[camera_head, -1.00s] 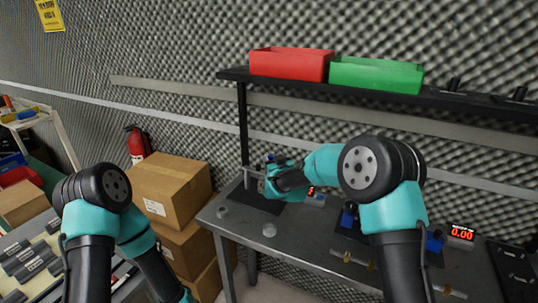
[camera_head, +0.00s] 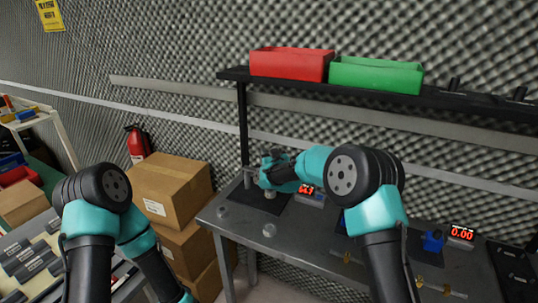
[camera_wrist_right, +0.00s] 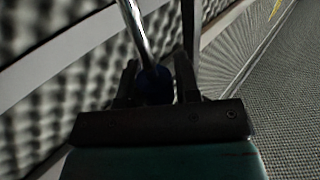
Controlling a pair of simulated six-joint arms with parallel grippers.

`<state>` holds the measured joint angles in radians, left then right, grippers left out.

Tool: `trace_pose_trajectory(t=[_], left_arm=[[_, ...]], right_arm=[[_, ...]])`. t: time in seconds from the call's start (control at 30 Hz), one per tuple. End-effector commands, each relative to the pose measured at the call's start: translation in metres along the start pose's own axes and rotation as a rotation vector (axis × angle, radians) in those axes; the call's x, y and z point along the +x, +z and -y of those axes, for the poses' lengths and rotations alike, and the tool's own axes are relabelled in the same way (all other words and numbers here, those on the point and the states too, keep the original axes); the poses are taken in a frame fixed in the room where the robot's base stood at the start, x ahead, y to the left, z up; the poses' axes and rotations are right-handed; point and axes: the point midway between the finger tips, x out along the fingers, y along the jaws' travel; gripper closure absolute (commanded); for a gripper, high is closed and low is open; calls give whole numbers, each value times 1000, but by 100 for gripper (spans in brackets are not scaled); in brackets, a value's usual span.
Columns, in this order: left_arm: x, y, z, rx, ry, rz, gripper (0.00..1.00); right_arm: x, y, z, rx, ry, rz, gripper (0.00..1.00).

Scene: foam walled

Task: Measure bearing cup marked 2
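My right gripper (camera_head: 256,176) is at the left end of the bench, by a measuring station with a small red-lit display (camera_head: 308,194). Its digits are too blurred to read surely. In the right wrist view the two fingers stand on either side of a dark blue knob (camera_wrist_right: 153,86) on a shiny metal rod (camera_wrist_right: 134,28), and seem closed on it. Two small grey round pieces, likely bearing cups, sit on the bench, one at the left edge (camera_head: 222,211) and one near the front (camera_head: 269,230). No number is readable on them. My left gripper is out of view.
A second display (camera_head: 462,233) reads 0.00 beside a blue fixture (camera_head: 433,241) at right. A shelf above carries a red bin (camera_head: 290,65) and a green bin (camera_head: 376,75). Cardboard boxes (camera_head: 170,190) stand left of the bench (camera_head: 240,236). A dark tray (camera_head: 512,270) lies at far right.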

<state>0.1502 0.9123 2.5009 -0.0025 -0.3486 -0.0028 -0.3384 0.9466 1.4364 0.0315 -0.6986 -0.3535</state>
Motion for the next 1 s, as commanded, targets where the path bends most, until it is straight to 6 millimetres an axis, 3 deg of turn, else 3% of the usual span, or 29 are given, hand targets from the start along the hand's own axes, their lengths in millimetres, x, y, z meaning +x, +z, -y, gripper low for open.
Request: trace_pose_trajectory(t=[0.23, 0.37, 0.63, 0.93, 0.97, 1.0], left_arm=[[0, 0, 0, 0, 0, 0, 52], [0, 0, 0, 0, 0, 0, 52], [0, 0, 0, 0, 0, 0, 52], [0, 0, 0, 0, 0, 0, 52], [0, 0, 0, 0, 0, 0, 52], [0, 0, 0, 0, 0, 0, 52]], right_arm=[[0, 0, 0, 0, 0, 0, 93], [0, 6, 0, 0, 0, 2, 93], [0, 48, 0, 0, 0, 2, 93], [0, 51, 0, 0, 0, 2, 93], [0, 51, 0, 0, 0, 2, 74], [0, 51, 0, 0, 0, 2, 70]])
